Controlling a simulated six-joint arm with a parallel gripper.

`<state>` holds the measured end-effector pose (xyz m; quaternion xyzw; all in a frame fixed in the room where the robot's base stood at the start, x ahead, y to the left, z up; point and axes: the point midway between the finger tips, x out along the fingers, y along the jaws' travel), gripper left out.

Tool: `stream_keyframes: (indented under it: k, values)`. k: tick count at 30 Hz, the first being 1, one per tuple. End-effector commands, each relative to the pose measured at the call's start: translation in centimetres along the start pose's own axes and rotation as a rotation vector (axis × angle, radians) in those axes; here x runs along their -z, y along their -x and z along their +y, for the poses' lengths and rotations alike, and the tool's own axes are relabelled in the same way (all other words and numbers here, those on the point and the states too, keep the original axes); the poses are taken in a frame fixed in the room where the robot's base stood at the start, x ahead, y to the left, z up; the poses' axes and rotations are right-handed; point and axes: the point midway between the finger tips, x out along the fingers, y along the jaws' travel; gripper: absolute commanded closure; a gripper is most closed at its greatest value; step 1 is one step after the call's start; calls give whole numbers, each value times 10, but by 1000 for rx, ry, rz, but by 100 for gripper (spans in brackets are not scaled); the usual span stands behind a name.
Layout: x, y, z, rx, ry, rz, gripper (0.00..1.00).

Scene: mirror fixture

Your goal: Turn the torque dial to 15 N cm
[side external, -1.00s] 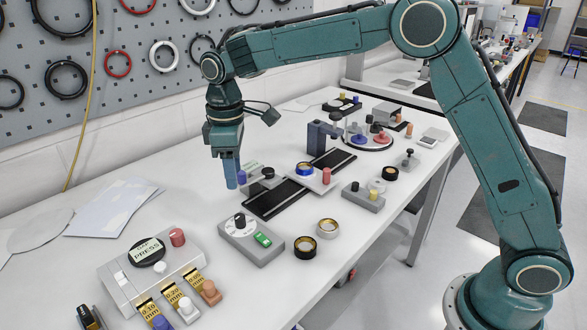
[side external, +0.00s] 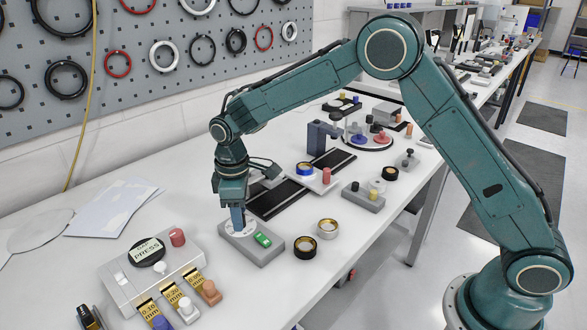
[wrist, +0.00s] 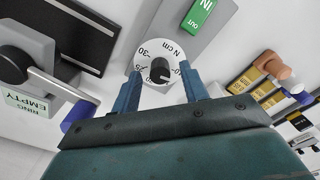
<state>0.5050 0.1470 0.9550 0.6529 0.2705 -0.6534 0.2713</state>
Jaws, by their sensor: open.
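The torque dial is a white disc (wrist: 147,51) with a black knob (wrist: 160,71), labelled "N cm", with 30, 25 and a partly covered 10 readable in the wrist view. The rest of its scale is hidden by my fingers and the knob, and I cannot tell the knob's exact setting. The dial sits on a grey box (side external: 262,253) with a green IN/OUT switch (side external: 263,240). My gripper (side external: 238,226) points down over the dial. It is open, with its blue fingers on either side of the knob, and a gap shows between them and the knob in the wrist view.
A black-and-gold ring (side external: 305,246) and a cream-and-gold ring (side external: 328,228) lie right of the box. The PRESS box (side external: 150,272) stands to the left and nearer. A black track (side external: 275,199) lies behind the dial box.

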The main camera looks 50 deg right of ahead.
Motion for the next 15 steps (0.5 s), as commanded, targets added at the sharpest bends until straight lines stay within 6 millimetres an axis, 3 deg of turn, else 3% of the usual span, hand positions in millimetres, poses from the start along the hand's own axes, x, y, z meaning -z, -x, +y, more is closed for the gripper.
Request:
stream_keyframes:
  k: [6, 13, 15]
  values:
    - [0, 0, 0, 0, 0, 0, 56]
    - [0, 0, 0, 0, 0, 0, 99]
    - [0, 0, 0, 0, 0, 0, 100]
